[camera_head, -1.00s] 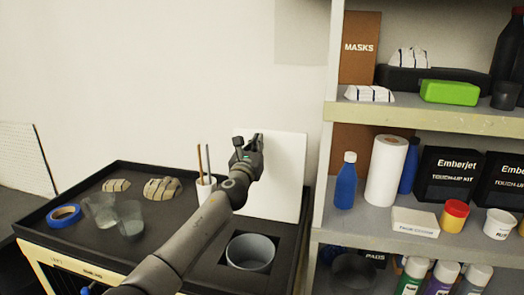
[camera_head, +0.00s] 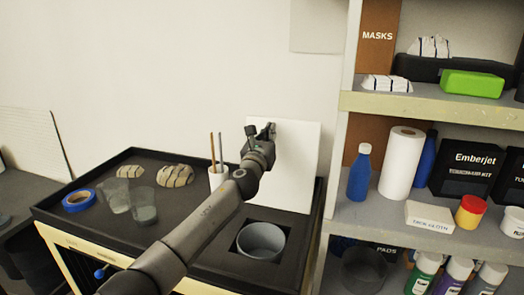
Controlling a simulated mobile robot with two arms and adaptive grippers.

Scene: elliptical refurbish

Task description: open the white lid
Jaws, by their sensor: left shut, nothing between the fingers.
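The white lid (camera_head: 298,180) stands upright at the back right of the black-topped cart (camera_head: 180,227), behind a square opening that holds a grey bin (camera_head: 262,241). My left arm reaches in from the lower left across the cart. My left gripper (camera_head: 271,130) is shut and empty, in front of the lid's upper left part. I cannot tell whether it touches the lid. The arm and gripper hide part of the lid's left side. My right gripper is not in view.
A white cup with two sticks (camera_head: 216,178), blue tape (camera_head: 79,200), clear cups (camera_head: 116,196) and striped masks (camera_head: 174,175) sit on the cart. A shelf unit (camera_head: 420,108) with bottles and boxes stands close on the right.

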